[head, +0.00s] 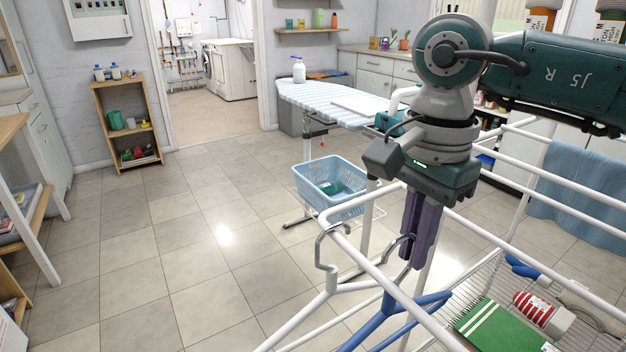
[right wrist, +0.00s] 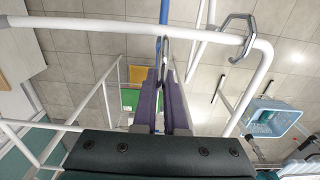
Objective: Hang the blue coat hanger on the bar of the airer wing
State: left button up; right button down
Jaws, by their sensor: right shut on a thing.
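The blue coat hanger (head: 402,318) is at the bottom of the head view, below my right gripper (head: 416,262). My right gripper's purple fingers are shut on its grey metal hook, which also shows between the fingertips in the right wrist view (right wrist: 164,48). A blue part (right wrist: 163,11) shows beyond the bar there. The white bar of the airer wing (head: 367,265) runs close by the hook; it crosses the top of the right wrist view (right wrist: 110,25). I cannot tell whether the hook rests on the bar. My left gripper is not in view.
Another grey metal hook (head: 320,250) is over the bar's corner, left of my gripper. A green striped book (head: 500,330) and a red-white bottle (head: 540,312) are on the airer's lower rack. A blue basket (head: 335,190) and ironing board (head: 335,105) stand behind.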

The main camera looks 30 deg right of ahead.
aim_at(400, 238)
jog(key=shift+s+a+p, duration=0.1)
jog(key=shift+a+p, duration=0.3)
jog(key=shift+a, duration=0.85)
jog(key=shift+a+f, duration=0.15)
jog(key=shift+a, duration=0.1)
jog(key=shift+d+f+b, duration=0.1)
jog(key=shift+f+b, duration=1.2)
jog(key=shift+b, duration=0.05)
